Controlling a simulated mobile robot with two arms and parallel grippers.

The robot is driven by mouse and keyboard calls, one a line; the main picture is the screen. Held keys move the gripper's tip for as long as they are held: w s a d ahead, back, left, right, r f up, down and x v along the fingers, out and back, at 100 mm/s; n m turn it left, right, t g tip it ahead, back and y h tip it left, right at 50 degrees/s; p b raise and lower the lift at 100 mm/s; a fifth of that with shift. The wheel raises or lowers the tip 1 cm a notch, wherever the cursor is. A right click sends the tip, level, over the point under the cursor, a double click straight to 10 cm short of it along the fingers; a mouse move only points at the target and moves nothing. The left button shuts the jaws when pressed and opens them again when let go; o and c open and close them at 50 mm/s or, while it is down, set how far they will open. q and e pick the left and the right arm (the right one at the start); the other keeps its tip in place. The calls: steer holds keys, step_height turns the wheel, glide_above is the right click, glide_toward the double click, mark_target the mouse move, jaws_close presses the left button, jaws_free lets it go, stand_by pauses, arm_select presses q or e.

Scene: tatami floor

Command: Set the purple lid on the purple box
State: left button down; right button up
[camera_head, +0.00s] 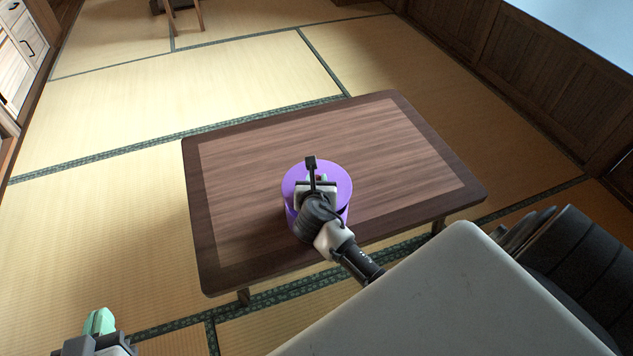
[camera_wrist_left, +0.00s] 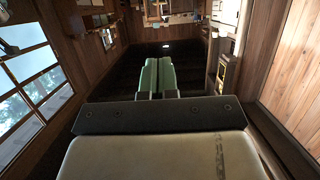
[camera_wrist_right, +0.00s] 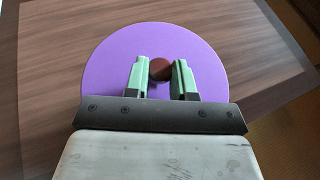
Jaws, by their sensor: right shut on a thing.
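The round purple lid (camera_head: 338,180) is over the purple box (camera_head: 346,214) near the front edge of the table. A little of the box's side shows below the lid; my right arm hides much of it, and I cannot tell whether the lid is fully seated. My right gripper (camera_wrist_right: 159,72) is shut on the lid's dark red knob (camera_wrist_right: 160,68), and the purple lid (camera_wrist_right: 110,65) fills the view below it. My left gripper (camera_head: 101,322) is at the lower left, away from the table; its green fingers are together and empty in the left wrist view (camera_wrist_left: 158,76).
The low wooden table (camera_head: 240,190) is otherwise bare, with free room behind and beside the box. Tatami floor (camera_head: 110,210) surrounds it. White drawers (camera_head: 22,50) stand at the far left and wooden wall panels (camera_head: 530,75) run along the right.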

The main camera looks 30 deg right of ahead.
steer(key=shift+f+b, duration=0.4)
steer(key=shift+b, duration=0.05)
steer(key=shift+f+b, duration=0.25)
steer(key=shift+b, duration=0.05)
steer(key=shift+f+b, duration=0.25)
steer(key=shift+b, duration=0.1)
arm_select(q)
step_height(320, 180, up, 9)
steer(key=d+t+h, duration=0.1)
steer(key=t+h, duration=0.2)
steer(key=t, duration=0.4)
steer(key=shift+d+t+b, duration=0.3)
steer(key=shift+d+t, duration=0.05)
steer(key=shift+t, duration=0.05)
arm_select(e)
steer(key=shift+f, duration=0.2)
arm_select(q)
steer(key=shift+w+f, duration=0.1)
steer(key=shift+w, duration=0.1)
steer(key=shift+w+f+g, duration=0.15)
steer(key=shift+f+g, duration=0.15)
steer(key=shift+g, duration=0.1)
steer(key=shift+f+y, duration=0.1)
steer(key=shift+y, duration=0.2)
steer(key=shift+a+f+g+p, duration=0.1)
steer(key=shift+f+g+p, duration=0.3)
steer(key=shift+f, duration=0.15)
